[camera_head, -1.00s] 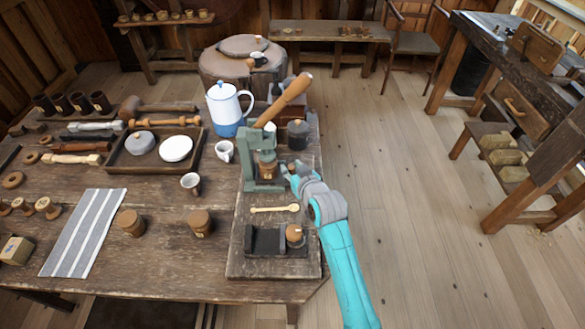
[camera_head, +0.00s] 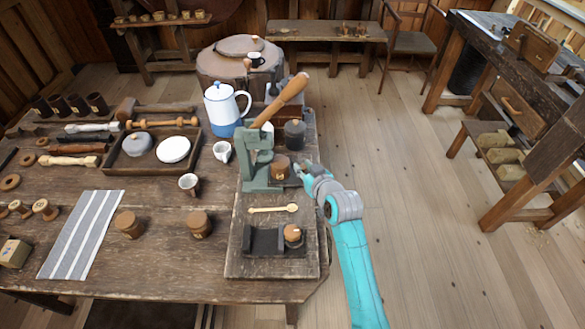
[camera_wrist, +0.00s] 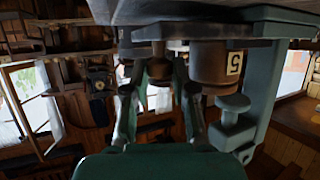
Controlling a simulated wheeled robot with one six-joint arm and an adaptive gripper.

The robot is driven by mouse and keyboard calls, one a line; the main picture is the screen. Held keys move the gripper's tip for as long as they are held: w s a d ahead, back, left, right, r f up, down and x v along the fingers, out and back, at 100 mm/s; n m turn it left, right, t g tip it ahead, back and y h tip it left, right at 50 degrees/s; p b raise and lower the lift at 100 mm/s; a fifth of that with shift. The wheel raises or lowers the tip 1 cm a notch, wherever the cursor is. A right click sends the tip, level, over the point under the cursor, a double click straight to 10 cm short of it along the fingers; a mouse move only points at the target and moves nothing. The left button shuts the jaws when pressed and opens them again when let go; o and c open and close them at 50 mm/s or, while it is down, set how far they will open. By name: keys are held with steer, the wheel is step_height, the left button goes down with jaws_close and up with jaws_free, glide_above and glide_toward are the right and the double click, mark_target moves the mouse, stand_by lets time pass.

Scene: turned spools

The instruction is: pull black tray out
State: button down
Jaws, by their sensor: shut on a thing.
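The black tray (camera_head: 291,182) juts out from the right side of the green press (camera_head: 255,170), with a wooden pot (camera_head: 281,165) standing on it. In the wrist view, which is upside down, the tray (camera_wrist: 205,31) is a dark flat strip. The pot (camera_wrist: 214,66) there bears a "5". My gripper (camera_head: 299,170) is at the tray's right end. In the wrist view its fingers (camera_wrist: 158,80) are shut around a small brown knob (camera_wrist: 160,66) at the tray's end. The tray's inner end is hidden by the press.
A black lidded jar (camera_head: 294,134) stands close behind the tray. The press's wooden lever (camera_head: 286,98) slants up above. In front lie a pale wooden spoon (camera_head: 273,209) and a dark cradle (camera_head: 264,241) with a wooden piece. The floor (camera_head: 400,200) on the right is clear.

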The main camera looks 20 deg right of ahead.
steer(key=d, duration=0.2)
steer(key=s+d, duration=0.1)
steer(key=d, duration=0.1)
steer(key=shift+s, duration=0.15)
steer(key=c, duration=1.2)
jaws_free()
steer(key=v, duration=1.2)
